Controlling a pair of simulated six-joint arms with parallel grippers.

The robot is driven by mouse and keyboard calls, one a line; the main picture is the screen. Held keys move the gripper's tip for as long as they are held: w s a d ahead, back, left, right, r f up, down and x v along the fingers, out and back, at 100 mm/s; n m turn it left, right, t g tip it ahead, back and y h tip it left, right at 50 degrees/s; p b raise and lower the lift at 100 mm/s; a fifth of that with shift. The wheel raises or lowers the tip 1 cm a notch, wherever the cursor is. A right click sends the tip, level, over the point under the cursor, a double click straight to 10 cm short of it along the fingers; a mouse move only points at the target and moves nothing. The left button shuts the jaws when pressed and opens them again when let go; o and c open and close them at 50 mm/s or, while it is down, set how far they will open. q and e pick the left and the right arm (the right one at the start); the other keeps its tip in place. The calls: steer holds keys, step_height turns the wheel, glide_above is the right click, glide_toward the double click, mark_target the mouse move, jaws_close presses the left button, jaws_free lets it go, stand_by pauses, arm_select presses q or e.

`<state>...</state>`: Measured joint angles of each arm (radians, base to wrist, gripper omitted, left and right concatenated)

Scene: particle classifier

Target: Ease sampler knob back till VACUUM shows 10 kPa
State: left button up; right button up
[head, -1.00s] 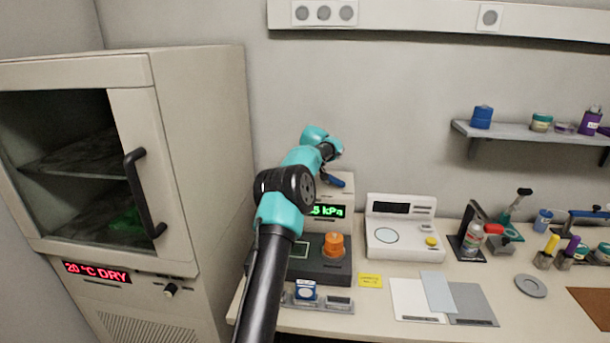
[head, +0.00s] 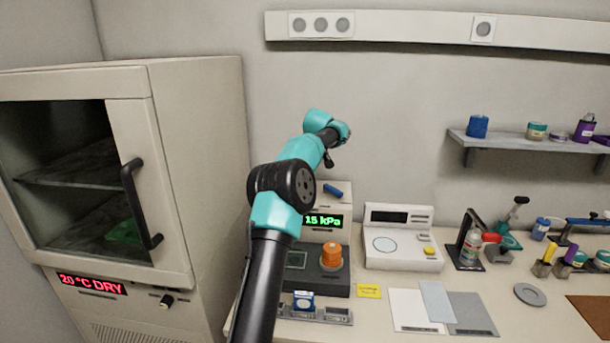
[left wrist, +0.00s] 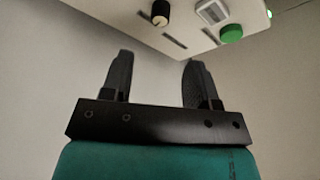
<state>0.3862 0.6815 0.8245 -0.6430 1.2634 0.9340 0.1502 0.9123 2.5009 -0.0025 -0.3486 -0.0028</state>
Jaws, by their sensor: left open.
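The beige instrument (head: 335,235) under my left arm has a green display (head: 323,221) reading 15 kPa. A blue lever-like piece (head: 333,191) lies on its top, and an orange ribbed part (head: 331,256) stands on its dark base. My left gripper, small and partly hidden by the wrist in the head view, is above and behind the instrument. In the left wrist view my left gripper (left wrist: 158,64) is open and empty. Beyond its fingers is a pale panel with a black, cream-capped knob (left wrist: 160,13), a white rocker switch (left wrist: 212,12) and a green button (left wrist: 231,33). The fingers are apart from the knob.
A white device (head: 403,240) with a round plate stands to the right. A cabinet (head: 190,180) marked 20 °C DRY stands at the left. A small tray (head: 338,315), yellow note (head: 368,291) and pale sheets (head: 408,308) lie in front. A wall shelf (head: 530,142) is at the right.

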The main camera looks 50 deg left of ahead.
arm_select(q)
steer(key=v, duration=0.6)
steer(key=shift+r, duration=0.3)
steer(key=shift+d+f, duration=0.1)
steer(key=shift+d, duration=0.1)
